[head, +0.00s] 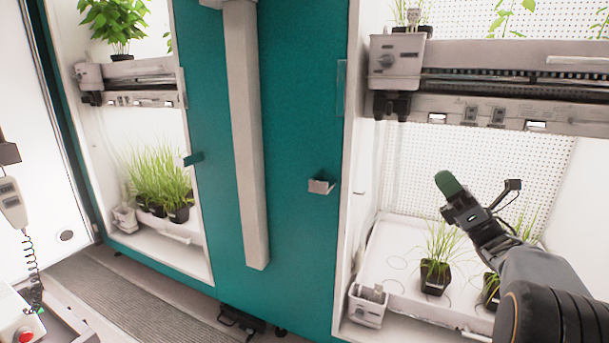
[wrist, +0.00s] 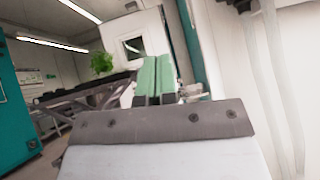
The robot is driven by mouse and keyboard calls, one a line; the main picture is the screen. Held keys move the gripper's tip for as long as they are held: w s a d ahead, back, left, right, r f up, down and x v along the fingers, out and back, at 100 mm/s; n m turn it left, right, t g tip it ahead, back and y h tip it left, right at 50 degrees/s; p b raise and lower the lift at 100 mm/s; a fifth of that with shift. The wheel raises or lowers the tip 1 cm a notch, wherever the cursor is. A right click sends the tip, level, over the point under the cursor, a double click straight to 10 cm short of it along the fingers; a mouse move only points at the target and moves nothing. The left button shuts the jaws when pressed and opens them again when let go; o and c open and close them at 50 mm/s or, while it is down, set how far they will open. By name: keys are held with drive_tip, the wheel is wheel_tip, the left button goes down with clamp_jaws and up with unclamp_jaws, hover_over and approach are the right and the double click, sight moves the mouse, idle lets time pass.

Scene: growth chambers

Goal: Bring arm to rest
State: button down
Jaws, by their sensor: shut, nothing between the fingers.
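My gripper (head: 449,184) has green fingers and is raised in front of the open right-hand growth chamber in the head view. It points up and to the left, above the potted grass on the lower tray. In the wrist view the two green fingers (wrist: 155,78) lie side by side, shut with nothing between them. My dark grey arm (head: 535,275) comes in from the lower right corner and hides part of the tray and of a second pot.
A white tray (head: 385,262) holds a grass pot (head: 436,262) below my gripper. A shelf (head: 480,112) spans the chamber above it. Teal panels (head: 295,120) stand to the left. The left chamber holds grass pots (head: 158,183) and a leafy plant (head: 113,24).

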drive_tip(key=w+a+r+m+t+h+p, duration=0.25)
drive_tip(key=r+m+h+p, duration=0.45)
drive_tip(key=m+h+p, duration=0.6)
drive_tip(key=w+a+r+m+t+h+p, duration=0.1)
drive_tip(key=w+r+m+t+h+p, duration=0.15)
drive_tip(key=r+m+h+p, duration=0.95)
drive_tip(key=s+a+f+m+g+p, duration=0.2)
drive_tip(key=s+a+m+g+p, duration=0.1)
drive_tip(key=s, duration=0.5)
drive_tip(key=s+a+f+m+g+y+p, duration=0.1)
drive_tip(key=s+a+f+m+g+p, duration=0.1)
drive_tip(key=s+m+g+p, duration=0.4)
drive_tip(key=s+a+f+m+g+y+p, duration=0.1)
drive_tip(key=s+a+f+m+g+p, duration=0.1)
drive_tip(key=s+a+m+g+p, duration=0.2)
drive_tip(key=s+m+g+p, duration=0.1)
drive_tip(key=s+m+g, duration=0.2)
drive_tip(key=s+m, duration=0.4)
drive_tip(key=shift+a+f, duration=0.4)
